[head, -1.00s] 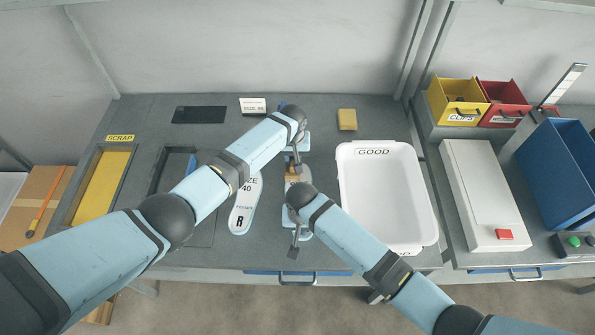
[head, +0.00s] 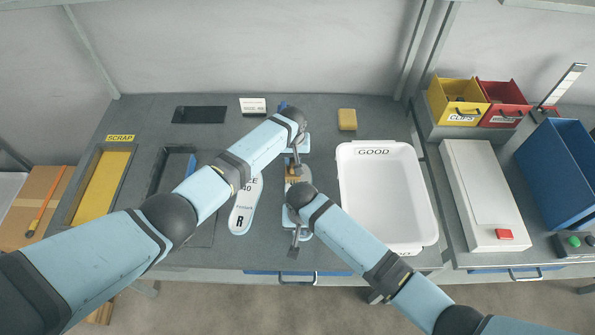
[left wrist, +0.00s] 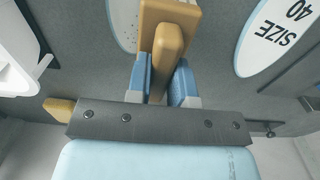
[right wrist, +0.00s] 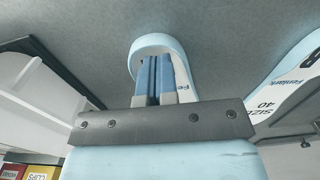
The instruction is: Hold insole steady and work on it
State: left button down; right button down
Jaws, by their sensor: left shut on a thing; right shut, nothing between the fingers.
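The worked insole (head: 306,236), white with a light blue edge, lies on the bench mostly hidden under my arms. Its heel (right wrist: 150,42) curves round my right fingertips, and its dotted part (left wrist: 122,25) shows in the left wrist view. My left gripper (head: 292,170) is shut on a tan block (left wrist: 168,50) over the insole's middle to upper part. My right gripper (right wrist: 157,70) is shut and empty at the heel; whether it presses on the insole is unclear. A second insole (head: 240,214), marked R and size 40, lies to the left.
A white GOOD bin (head: 427,215) stands empty to the right. A yellow SCRAP opening (head: 101,185) is at the left. A yellow sponge-like block (head: 347,119) and a size card (head: 252,105) lie behind. A white box with a red button (head: 480,195) stands farther right.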

pick_arm(q)
jog(key=shift+f, duration=0.3)
jog(key=shift+d, duration=1.4)
jog(key=shift+a, duration=1.45)
jog(key=shift+d, duration=1.45)
notch_tip(320, 180, up, 7)
jog(key=shift+a, duration=0.1)
